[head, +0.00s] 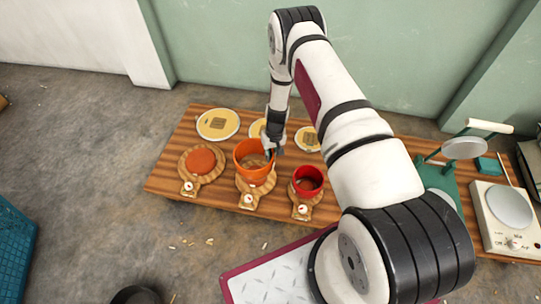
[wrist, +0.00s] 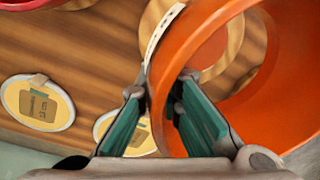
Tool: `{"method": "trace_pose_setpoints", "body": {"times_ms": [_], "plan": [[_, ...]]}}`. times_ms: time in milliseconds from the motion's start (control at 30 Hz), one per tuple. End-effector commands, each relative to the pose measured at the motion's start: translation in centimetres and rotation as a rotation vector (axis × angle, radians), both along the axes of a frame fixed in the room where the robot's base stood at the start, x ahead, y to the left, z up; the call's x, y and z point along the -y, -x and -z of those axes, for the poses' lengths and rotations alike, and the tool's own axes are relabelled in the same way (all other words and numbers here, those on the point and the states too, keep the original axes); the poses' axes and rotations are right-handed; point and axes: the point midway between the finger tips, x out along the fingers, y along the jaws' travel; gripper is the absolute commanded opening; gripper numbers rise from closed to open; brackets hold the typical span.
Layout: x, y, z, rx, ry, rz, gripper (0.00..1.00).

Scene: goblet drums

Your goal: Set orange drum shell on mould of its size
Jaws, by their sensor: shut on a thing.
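The orange drum shell (head: 241,160) is an open ring over the middle wooden mould (head: 264,188). My gripper (head: 271,150) is shut on the shell's far right wall. In the wrist view the teal fingers (wrist: 172,105) pinch the wall of the orange shell (wrist: 188,45), one inside and one outside. Pale wood shows through and beside the shell there; I cannot tell whether the shell touches the mould. The left mould (head: 216,172) has a reddish-brown disc (head: 201,160) on top. A smaller red shell (head: 308,191) stands on the right mould (head: 318,199).
Pale round labelled plates (head: 217,124) lie along the back of the striped wooden table (head: 166,176), one also near the right mould (head: 306,139). A green stand (head: 440,182) and a white scale-like device (head: 509,210) are at the right. My arm covers the table's middle right.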

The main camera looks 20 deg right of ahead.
Motion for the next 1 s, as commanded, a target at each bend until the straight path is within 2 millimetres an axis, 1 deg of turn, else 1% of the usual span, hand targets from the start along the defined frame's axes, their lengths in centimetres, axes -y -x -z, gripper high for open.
{"method": "trace_pose_setpoints", "body": {"times_ms": [33,600,800,1000], "plan": [[0.0,0.0,0.7,0.0,0.0,0.0,0.0],[0.0,0.0,6.9,0.0,0.0,0.0,0.0],[0.0,0.0,8.0,0.001,0.0,0.0,0.0],[0.0,0.0,8.0,0.001,0.0,0.0,0.0]]}}
